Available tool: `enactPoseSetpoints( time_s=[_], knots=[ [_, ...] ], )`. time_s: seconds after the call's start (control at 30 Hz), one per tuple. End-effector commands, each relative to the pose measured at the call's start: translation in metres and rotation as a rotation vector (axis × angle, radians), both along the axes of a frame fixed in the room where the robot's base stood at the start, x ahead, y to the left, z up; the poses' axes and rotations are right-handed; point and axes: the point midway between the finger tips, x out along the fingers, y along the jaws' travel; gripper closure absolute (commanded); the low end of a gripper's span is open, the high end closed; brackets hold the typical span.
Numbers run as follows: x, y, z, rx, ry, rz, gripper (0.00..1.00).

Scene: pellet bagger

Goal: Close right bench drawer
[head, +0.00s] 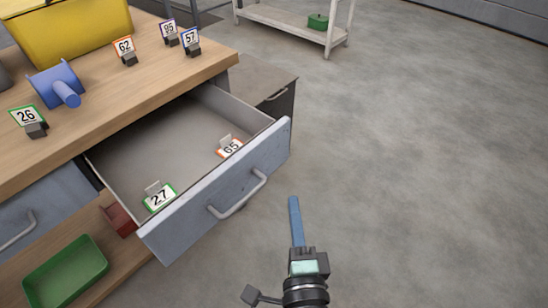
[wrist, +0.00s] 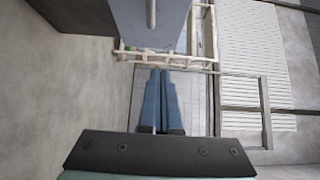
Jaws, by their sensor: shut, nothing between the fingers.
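The right bench drawer (head: 225,190) is pulled well out from under the wooden bench top, with a grey front and a bar handle (head: 238,196). Inside it lie two number cards, 27 (head: 159,197) and 65 (head: 230,148). My gripper (head: 294,200) is in front of the drawer, to the right of its handle in the head view, apart from it. In the wrist view my gripper (wrist: 160,75) shows its two blue fingers together and empty. A grey panel with a handle, seemingly the drawer front (wrist: 145,22), is at the top there.
The bench top (head: 100,90) holds a yellow bin (head: 65,30), a blue spool-like part (head: 56,86) and several number cards. Another drawer (head: 40,212) is at the left, above a green tray (head: 66,272). A white rack (head: 290,25) stands behind. The floor right of the drawer is clear.

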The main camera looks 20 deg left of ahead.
Motion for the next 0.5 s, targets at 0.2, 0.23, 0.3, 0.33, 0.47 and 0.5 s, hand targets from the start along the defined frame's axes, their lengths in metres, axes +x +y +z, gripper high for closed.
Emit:
enactPoseSetpoints(
  time_s=[0.2,0.23,0.3,0.33,0.47,0.5],
  knots=[
    [0.035,0.017,0.004,-0.002,-0.006,0.003,1.0],
    [0.04,0.02,0.004,-0.002,-0.007,0.003,1.0],
    [0.052,0.025,0.003,-0.002,-0.007,0.004,1.0],
    [0.057,0.028,0.003,-0.003,-0.007,0.004,1.0],
    [0.078,0.037,0.003,-0.003,-0.007,0.003,1.0],
    [0.084,0.04,0.003,-0.004,-0.006,0.002,1.0]
  ],
)
